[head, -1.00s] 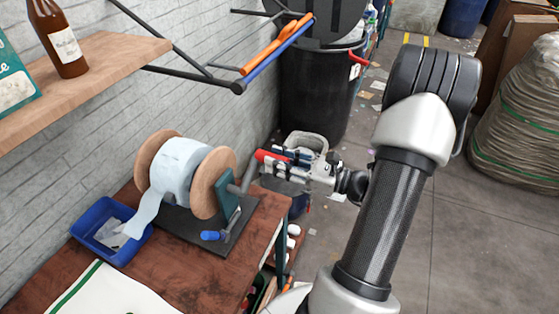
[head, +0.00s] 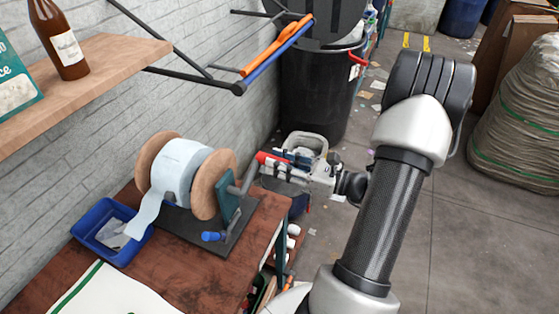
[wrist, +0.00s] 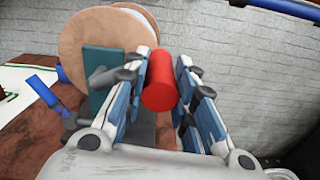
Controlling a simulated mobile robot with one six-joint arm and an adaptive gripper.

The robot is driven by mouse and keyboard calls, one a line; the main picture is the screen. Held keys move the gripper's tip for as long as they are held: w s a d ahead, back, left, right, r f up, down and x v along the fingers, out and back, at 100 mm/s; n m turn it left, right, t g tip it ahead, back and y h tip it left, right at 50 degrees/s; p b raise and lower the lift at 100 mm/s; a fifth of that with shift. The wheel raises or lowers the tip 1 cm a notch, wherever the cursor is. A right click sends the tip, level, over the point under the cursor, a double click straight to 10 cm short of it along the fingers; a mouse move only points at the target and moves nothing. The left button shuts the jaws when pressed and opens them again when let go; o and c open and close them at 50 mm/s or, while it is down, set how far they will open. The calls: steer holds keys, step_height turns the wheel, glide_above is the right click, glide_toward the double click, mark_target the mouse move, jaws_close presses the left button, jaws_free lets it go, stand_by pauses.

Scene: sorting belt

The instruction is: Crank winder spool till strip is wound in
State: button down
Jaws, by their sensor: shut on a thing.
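The winder spool (head: 212,185) has round wooden flanges and stands on a dark base on the bench; it also shows in the wrist view (wrist: 90,42). The pale strip (head: 148,215) is wrapped around its core, and a tail hangs down to a blue tray (head: 100,252). A grey crank arm (head: 246,180) leads from the teal bracket (head: 228,205) to a red handle (wrist: 160,84). My gripper (wrist: 166,75) has its fingers on either side of the red handle and is shut on it. The fingers partly hide the handle in the head view.
A blue-ended lever (head: 212,236) sticks out at the front of the base. A white cloth with a green stripe (head: 110,292) lies on the bench (head: 185,270). A shelf (head: 95,78) with a brown bottle (head: 62,45) is above left. A black bin (head: 315,100) stands behind.

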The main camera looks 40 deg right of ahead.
steer(key=shift+s+a+f+m+p, duration=0.3)
steer(key=shift+a+f+m+p, duration=0.5)
steer(key=shift+f+m, duration=1.95)
steer(key=shift+s+a+f+m+p, duration=0.25)
steer(key=shift+a+f+m+p, duration=0.5)
steer(key=shift+f+m, duration=1.95)
steer(key=shift+s+a+f+m+p, duration=0.4)
steer(key=shift+f+m+p, duration=1.05)
steer(key=shift+m, duration=2.2)
steer(key=shift+s+a+f+m, duration=0.25)
steer(key=shift+a+f+m, duration=0.2)
steer(key=shift+a+m, duration=0.35)
steer(key=shift+s+a+f+m, duration=0.2)
steer(key=shift+a+f+m, duration=0.3)
steer(key=shift+m, duration=0.4)
steer(key=shift+s+a+m, duration=0.3)
steer(key=shift+a+m, duration=0.45)
steer(key=shift+m, duration=0.05)
steer(key=shift+s+a+m, duration=0.3)
steer(key=shift+a+m, duration=0.45)
steer(key=shift+m, duration=0.05)
steer(key=shift+s+a+r+m+p, duration=0.15)
steer(key=shift+s+a+m, duration=0.05)
steer(key=shift+a+m, duration=0.35)
steer(key=shift+s+a+r+m+p, duration=0.1)
steer(key=shift+s+a+r+m, duration=0.1)
steer(key=shift+a+m, duration=0.35)
steer(key=shift+s+a+r+m+p, duration=0.1)
steer(key=shift+s+a+m+p, duration=0.1)
steer(key=shift+a+m, duration=0.35)
